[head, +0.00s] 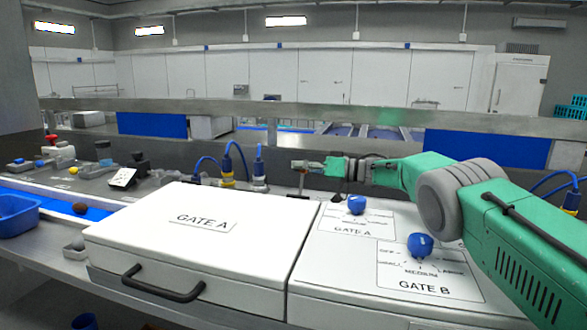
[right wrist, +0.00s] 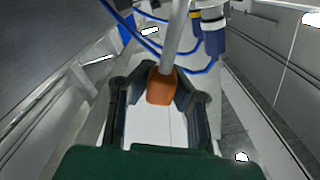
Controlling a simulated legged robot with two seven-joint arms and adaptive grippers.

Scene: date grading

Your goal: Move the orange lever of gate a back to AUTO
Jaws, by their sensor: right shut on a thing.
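The orange lever (right wrist: 161,88) shows in the right wrist view, an orange grip on a grey metal shaft (right wrist: 174,45). My right gripper (right wrist: 163,92) has its two dark fingers closed on either side of the orange grip. In the head view my right gripper (head: 312,165) is behind the white gate A cover (head: 165,232), at its back right corner. The lever's grip is hard to make out there. The AUTO mark cannot be read in either view. My left gripper is not in view.
A white panel right of the cover carries a blue gate A knob (head: 356,205) and a blue gate B knob (head: 421,245). Blue-cabled connectors (head: 259,172) stand left of my right gripper.

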